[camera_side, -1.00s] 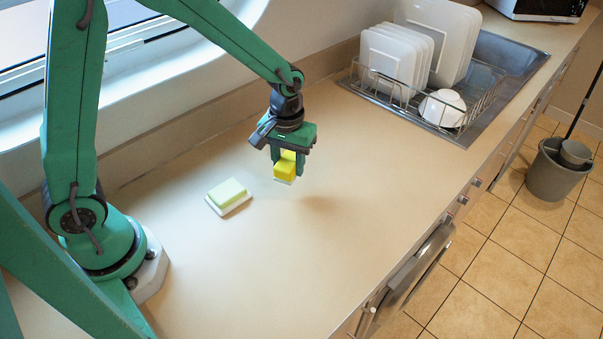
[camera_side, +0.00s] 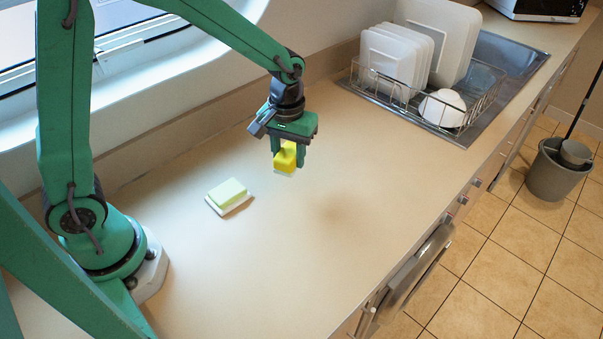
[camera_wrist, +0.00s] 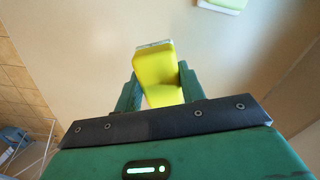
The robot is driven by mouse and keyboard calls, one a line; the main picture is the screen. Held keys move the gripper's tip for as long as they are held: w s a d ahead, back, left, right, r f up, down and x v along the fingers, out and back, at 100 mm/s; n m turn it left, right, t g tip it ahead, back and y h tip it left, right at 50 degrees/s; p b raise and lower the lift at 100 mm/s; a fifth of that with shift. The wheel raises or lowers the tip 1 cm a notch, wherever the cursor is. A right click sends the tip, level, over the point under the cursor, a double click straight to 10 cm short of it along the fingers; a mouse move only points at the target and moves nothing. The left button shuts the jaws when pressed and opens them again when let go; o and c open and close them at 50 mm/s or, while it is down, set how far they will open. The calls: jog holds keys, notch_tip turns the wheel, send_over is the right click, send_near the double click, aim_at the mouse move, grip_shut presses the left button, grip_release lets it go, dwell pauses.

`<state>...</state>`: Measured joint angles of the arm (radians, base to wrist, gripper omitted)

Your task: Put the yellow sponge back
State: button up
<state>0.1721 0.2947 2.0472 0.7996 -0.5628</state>
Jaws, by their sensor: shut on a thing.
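The yellow sponge (camera_side: 285,157) has a pale layer on its lower side. My gripper (camera_side: 288,160) is shut on it and holds it above the counter. In the wrist view the sponge (camera_wrist: 158,77) sits tilted between the two green fingers of my gripper (camera_wrist: 158,88). A pale green sponge (camera_side: 227,193) lies on a white dish (camera_side: 238,206) on the counter, to the left of and nearer than my gripper. The wrist view shows only a part of it at the top edge.
A wire dish rack (camera_side: 390,88) with white plates (camera_side: 392,58) and an upturned white bowl (camera_side: 441,108) stands on a metal drainer at the back right. The counter (camera_side: 340,235) is clear in the middle and front. A window wall runs along the left.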

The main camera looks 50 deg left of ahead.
jog(key=s+d+r+m, duration=0.1)
jog(key=d+r+m, duration=0.1)
jog(key=d, duration=1)
jog(key=s+d+r+m, duration=0.1)
jog(key=d+m, duration=0.1)
jog(key=d, duration=1)
send_over(371, 215)
notch_tip(371, 215, down, 7)
jog(key=shift+r, duration=0.1)
jog(key=shift+f, duration=2.05)
jog(key=shift+s+f, duration=0.1)
jog(key=shift+f, duration=0.05)
jog(key=o, duration=0.9)
jog(key=shift+o, duration=0.2)
